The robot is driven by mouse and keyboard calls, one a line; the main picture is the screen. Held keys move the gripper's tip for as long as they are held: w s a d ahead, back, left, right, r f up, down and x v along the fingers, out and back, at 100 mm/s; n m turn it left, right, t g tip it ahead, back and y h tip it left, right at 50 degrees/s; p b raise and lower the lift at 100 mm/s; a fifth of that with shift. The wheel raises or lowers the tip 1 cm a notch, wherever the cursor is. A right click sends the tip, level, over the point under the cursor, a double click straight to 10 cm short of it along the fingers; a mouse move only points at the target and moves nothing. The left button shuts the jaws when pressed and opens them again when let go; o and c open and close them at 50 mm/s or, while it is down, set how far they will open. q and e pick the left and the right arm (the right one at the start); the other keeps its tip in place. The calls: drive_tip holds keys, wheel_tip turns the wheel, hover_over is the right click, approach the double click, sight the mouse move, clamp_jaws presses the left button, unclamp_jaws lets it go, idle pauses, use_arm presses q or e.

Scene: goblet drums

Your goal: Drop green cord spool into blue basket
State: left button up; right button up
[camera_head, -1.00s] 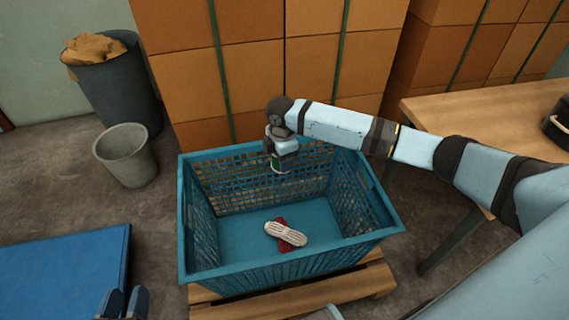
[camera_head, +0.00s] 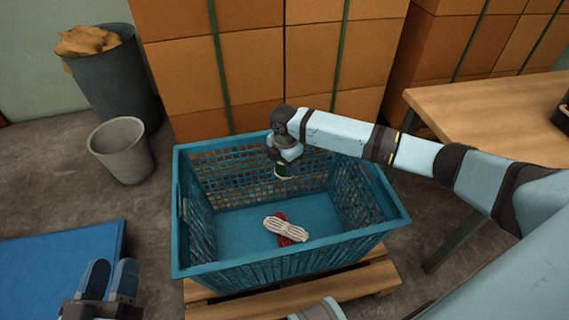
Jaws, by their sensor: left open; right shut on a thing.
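The blue basket (camera_head: 292,265) stands on a wooden pallet in the middle of the view. My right arm reaches in from the right, and my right gripper (camera_head: 283,172) points down inside the basket's opening, near its back wall. It is shut on the green cord spool (camera_head: 283,171), of which only a small dark green and pale part shows below the gripper. The spool is above the basket floor. My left gripper (camera_head: 112,268) is at the lower left, open and empty, outside the basket.
A white cord bundle (camera_head: 287,228) and a red one (camera_head: 283,239) lie on the basket floor. The pallet (camera_head: 345,288) is under the basket. Stacked cartons (camera_head: 255,75) stand behind. A grey bin (camera_head: 121,150), a blue platform (camera_head: 55,270) and a wooden table (camera_head: 490,110) flank it.

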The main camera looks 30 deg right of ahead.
use_arm(q)
drive_tip(key=shift+d+f+g+b, duration=0.1)
drive_tip(key=shift+f+g+b, duration=0.35)
drive_tip(key=shift+f, duration=0.55)
use_arm(e)
drive_tip(key=shift+f, duration=0.6)
drive_tip(key=o, duration=1.1)
drive_tip(key=shift+c, duration=0.2)
use_arm(q)
drive_tip(key=shift+r, duration=0.15)
use_arm(e)
drive_tip(key=shift+r, duration=0.15)
wheel_tip(320, 180, up, 8)
drive_tip(key=p, duration=0.3)
drive_tip(key=shift+p, duration=0.3)
wheel_tip(320, 180, up, 5)
drive_tip(key=shift+r+p, duration=0.1)
drive_tip(key=shift+p, duration=0.75)
drive_tip(key=shift+r, duration=0.2)
use_arm(q)
drive_tip(key=shift+a+r+y, duration=0.4)
drive_tip(key=shift+a+y, duration=0.4)
